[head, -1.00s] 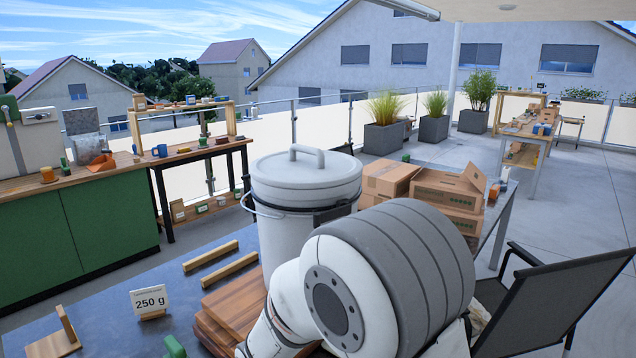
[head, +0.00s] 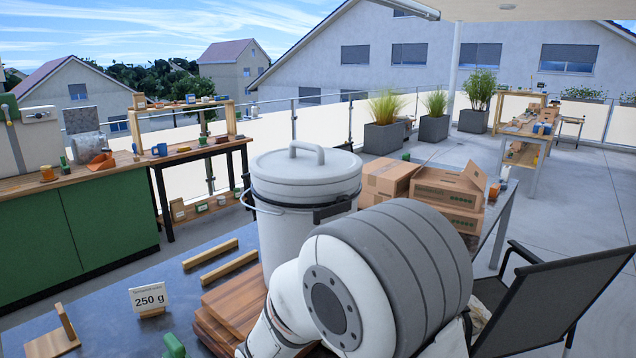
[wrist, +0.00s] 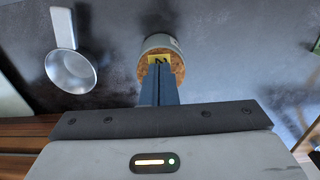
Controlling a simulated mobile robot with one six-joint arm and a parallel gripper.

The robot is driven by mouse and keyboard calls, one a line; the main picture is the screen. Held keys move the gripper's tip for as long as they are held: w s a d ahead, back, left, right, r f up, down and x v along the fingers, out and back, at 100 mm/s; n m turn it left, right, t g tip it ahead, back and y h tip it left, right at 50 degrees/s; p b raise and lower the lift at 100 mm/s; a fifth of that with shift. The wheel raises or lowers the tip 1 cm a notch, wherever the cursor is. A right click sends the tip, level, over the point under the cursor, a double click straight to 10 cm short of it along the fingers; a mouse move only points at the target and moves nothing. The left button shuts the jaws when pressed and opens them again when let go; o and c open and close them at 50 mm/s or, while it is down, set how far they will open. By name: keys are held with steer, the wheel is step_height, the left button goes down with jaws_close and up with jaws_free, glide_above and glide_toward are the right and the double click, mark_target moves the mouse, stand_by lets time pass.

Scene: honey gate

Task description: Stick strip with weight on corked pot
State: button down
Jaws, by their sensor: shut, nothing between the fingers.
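A small grey pot (wrist: 158,40) with a brown cork top (wrist: 177,66) stands on the dark tabletop in the wrist view. A yellow strip (wrist: 159,59) with a dark mark, too small to read surely, lies on the cork. My gripper (wrist: 160,75) is shut and empty, its fingertips at the strip's near edge; I cannot tell whether they touch it. The fingers hide part of the cork. In the head view my arm hides the pot and my gripper.
A metal scoop (wrist: 70,72) lies left of the pot. In the head view a lidded white bucket (head: 305,190) stands behind my arm. A "250 g" card (head: 149,298), wooden bars (head: 228,267) and stacked boards (head: 232,308) are on the table. A black chair (head: 550,295) is at right.

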stand_by(0.4)
steer(key=shift+r+p, duration=2.15)
steer(key=shift+r, duration=0.9)
steer(key=s+d+r+m+t, duration=0.1)
steer(key=s+d+r+m, duration=0.2)
steer(key=d+r+m, duration=0.2)
steer(key=s+d+r+m+t, duration=0.2)
steer(key=s+d+r+m, duration=0.2)
steer(key=d+r, duration=0.8)
steer(key=d, duration=0.7)
steer(key=shift+d+r+m, duration=0.15)
steer(key=shift+r+m, duration=0.1)
steer(key=shift+m, duration=0.15)
